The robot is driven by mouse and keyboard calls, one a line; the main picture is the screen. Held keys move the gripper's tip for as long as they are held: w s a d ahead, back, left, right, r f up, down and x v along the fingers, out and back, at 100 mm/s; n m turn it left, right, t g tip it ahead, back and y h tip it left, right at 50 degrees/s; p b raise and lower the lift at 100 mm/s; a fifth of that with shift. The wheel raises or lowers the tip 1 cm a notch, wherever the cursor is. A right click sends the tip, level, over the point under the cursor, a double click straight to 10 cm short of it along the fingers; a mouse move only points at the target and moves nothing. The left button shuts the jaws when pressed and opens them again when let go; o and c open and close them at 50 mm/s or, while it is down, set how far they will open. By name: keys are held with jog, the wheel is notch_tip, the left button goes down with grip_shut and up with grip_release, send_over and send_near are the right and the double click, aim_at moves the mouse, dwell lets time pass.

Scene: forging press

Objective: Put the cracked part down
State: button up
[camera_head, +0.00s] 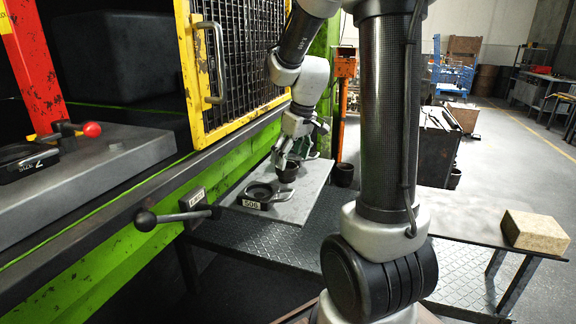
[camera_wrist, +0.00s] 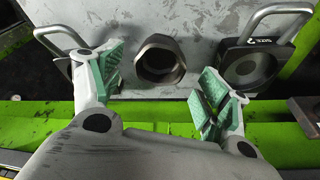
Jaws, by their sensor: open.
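A dark, thick-walled ring-like part (camera_wrist: 160,62) stands on the grey plate (camera_wrist: 185,18) in the wrist view. No crack can be made out on it. My gripper (camera_wrist: 166,78) is open, its green-padded fingers spread to the left and right of the part, with gaps on both sides. In the head view my gripper (camera_head: 285,160) is low over the grey plate (camera_head: 318,183), and the dark part (camera_head: 287,174) shows just under it, partly hidden.
A handled die (camera_wrist: 258,62) lies right of the part; another handle (camera_wrist: 62,32) is at left. In the head view a labelled die (camera_head: 262,192) lies on the plate. A yellow mesh guard (camera_head: 235,65) stands close behind my arm. A tan block (camera_head: 535,232) sits at right.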

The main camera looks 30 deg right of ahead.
jog(key=a+v, duration=0.1)
jog(key=v, duration=0.7)
jog(key=s+a+m, duration=0.1)
jog(key=s+a, duration=0.1)
jog(key=s, duration=0.8)
jog(key=s+a+m+t, duration=0.1)
jog(key=s+a+m, duration=0.1)
jog(key=s, duration=0.8)
jog(key=shift+s+a+r+h, duration=0.15)
jog(key=shift+a+r+h, duration=0.15)
jog(key=shift+a+h, duration=0.15)
